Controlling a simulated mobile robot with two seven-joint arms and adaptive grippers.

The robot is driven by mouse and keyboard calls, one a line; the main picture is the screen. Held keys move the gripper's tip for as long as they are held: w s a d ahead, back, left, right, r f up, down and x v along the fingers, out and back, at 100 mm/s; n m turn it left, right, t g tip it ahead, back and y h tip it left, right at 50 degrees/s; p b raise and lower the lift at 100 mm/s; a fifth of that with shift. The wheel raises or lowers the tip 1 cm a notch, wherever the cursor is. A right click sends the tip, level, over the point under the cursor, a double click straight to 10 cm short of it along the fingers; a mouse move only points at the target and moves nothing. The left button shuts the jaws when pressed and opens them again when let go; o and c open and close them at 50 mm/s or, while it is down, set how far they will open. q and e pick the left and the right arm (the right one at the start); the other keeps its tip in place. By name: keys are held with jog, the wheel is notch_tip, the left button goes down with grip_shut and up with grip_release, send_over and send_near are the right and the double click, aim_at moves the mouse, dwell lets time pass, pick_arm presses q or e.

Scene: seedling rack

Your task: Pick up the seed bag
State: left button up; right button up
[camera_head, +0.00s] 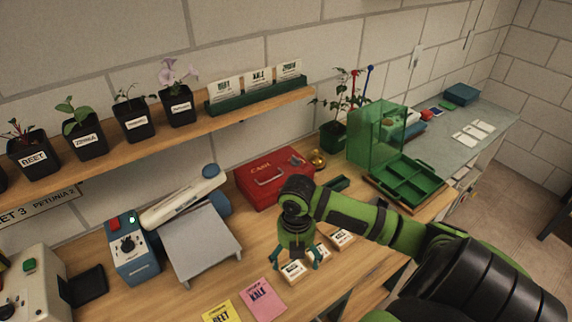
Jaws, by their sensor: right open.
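Several small pale bags with dark-printed labels lie in a row on the wooden bench. The nearest bag (293,272) is just under my right gripper (297,265), another (319,254) is beside its right finger, and a third (342,239) is farther right. The print on them is too small to read. My right gripper points down with its teal fingertips apart, one on each side of the nearest bag. I cannot tell whether they touch it. My green right arm comes in from the right and covers part of the bench. My left gripper is not in view.
A red cash box (272,178) and a brass bell (317,159) stand behind the gripper. A pink KALE card (262,299) and a yellow BEET card (221,311) lie in front. A grey platform (201,243) stands left; a green tray (408,181) lies right.

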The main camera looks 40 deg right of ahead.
aim_at(295, 269)
jog(key=shift+s+a+f+p, duration=0.1)
jog(key=shift+s+f+p, duration=0.45)
jog(key=shift+f, duration=0.3)
jog(key=shift+w+f+p, duration=0.2)
jog(key=shift+f+p, duration=0.2)
jog(key=shift+f, duration=0.35)
jog(key=shift+w+f, duration=0.2)
jog(key=shift+f, duration=0.35)
jog(key=shift+w+f, duration=0.15)
jog(key=shift+f, duration=0.5)
jog(key=c, duration=1.1)
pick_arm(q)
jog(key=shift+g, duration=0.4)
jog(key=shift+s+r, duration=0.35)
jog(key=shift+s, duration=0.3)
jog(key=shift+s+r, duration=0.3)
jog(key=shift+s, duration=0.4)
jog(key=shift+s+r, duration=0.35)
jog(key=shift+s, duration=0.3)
pick_arm(e)
jog(key=shift+s, duration=0.1)
